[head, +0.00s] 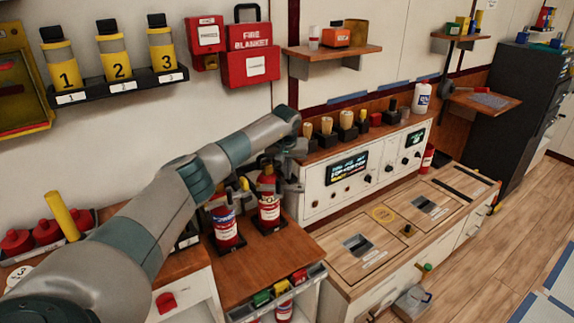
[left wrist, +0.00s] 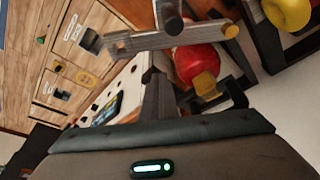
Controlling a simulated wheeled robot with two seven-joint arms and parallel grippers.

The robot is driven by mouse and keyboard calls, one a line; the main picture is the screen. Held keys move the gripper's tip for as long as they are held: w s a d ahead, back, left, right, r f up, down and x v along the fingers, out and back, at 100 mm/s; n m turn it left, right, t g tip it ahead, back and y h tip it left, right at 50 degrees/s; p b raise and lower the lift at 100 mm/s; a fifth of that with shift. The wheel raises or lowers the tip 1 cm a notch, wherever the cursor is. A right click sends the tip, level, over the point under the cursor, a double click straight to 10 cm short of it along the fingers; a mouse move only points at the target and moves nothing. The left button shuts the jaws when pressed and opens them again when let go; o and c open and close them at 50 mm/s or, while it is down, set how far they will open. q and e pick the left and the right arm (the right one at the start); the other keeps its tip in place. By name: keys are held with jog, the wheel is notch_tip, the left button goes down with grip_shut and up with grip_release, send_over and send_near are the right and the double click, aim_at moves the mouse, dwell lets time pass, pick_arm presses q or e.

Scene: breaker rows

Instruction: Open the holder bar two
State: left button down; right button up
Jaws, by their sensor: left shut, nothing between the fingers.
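Two red extinguishers stand upright on dark bases on the wooden counter: a left one (head: 226,228) and a right one (head: 269,207). My left gripper (head: 284,158) is shut and empty, close above and behind the right one; my arm hides part of this area. In the left wrist view, a grey metal bar (left wrist: 170,40) with a yellow end knob (left wrist: 232,31) crosses in front of a red rounded top (left wrist: 200,63). The bar lies just beyond the gripper; I cannot tell whether they touch. I cannot read which holder is number two. My right gripper is out of view.
A white control panel (head: 347,172) with dials stands right of the extinguishers. Numbered yellow canisters sit on a wall rack (head: 118,88). A red fire blanket box (head: 249,68) hangs beside it. Right of the counter, the wooden floor (head: 480,285) is mostly clear.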

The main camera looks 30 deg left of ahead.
pick_arm(q)
jog(key=shift+s+d+r+p, duration=0.1)
jog(key=shift+s+d+p, duration=0.35)
jog(key=shift+s, duration=0.4)
jog(key=shift+s+d+r+p, duration=0.1)
jog(key=shift+s+d+p, duration=0.35)
jog(key=shift+s, duration=0.4)
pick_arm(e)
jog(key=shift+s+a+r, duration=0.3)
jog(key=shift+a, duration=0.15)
pick_arm(q)
jog(key=shift+f, duration=0.1)
jog(key=shift+s+d, duration=0.1)
jog(key=shift+d, duration=0.05)
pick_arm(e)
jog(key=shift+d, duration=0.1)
